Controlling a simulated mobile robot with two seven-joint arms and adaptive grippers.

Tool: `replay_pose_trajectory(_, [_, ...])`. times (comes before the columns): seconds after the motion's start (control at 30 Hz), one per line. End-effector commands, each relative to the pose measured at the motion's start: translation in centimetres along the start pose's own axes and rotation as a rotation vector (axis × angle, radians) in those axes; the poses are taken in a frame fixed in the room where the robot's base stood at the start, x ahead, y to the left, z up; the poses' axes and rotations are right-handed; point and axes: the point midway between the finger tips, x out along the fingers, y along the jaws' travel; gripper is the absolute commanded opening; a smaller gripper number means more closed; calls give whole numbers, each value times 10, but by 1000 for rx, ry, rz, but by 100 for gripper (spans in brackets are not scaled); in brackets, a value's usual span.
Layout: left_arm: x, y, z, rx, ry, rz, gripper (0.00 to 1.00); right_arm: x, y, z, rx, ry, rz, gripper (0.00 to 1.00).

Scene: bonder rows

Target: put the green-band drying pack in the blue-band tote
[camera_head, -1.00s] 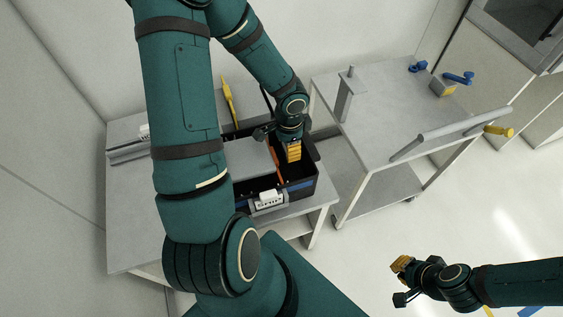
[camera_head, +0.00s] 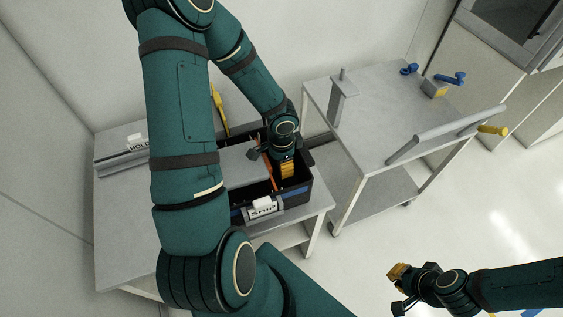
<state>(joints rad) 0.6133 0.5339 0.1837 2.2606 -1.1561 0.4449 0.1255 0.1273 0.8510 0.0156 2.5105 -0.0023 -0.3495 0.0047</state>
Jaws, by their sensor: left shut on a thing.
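The blue-band tote (camera_head: 240,217) is a black open box with a blue stripe and a white tag reading SHIP. It stands on the left table, partly hidden by my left arm. My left gripper (camera_head: 288,174) points down inside the right part of the tote, beside an orange divider. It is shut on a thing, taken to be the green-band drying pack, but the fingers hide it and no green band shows. My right gripper (camera_head: 396,271) hangs empty over the floor at the lower right, too small to tell open or shut.
A grey cart (camera_head: 365,110) stands right of the table (camera_head: 125,230), with a post, a handle bar and blue parts on it. A grey rail with a tag reading HOLD (camera_head: 137,143) lies on the left of the table. A yellow tool (camera_head: 218,108) stands behind the tote.

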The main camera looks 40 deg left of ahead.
Motion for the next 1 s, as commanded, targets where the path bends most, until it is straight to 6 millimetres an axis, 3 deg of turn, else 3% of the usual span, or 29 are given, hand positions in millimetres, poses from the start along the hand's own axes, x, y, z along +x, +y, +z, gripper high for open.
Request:
replay_pose_trajectory(0.37, [7,0,0,-1,0,0,22,7,3,-1,0,4,0,0])
replay_pose_trajectory(0.4, [6,0,0,-1,0,0,65,7,3,-1,0,4,0,0])
replay_pose_trajectory(0.47, [6,0,0,-1,0,0,81,7,3,-1,0,4,0,0])
replay_pose_trajectory(0.8, [5,0,0,0,0,0,81,6,2,-1,0,4,0,0])
replay_pose_trajectory(1.0, [-8,0,0,0,0,0,81,-8,-3,0,1,-2,0,0])
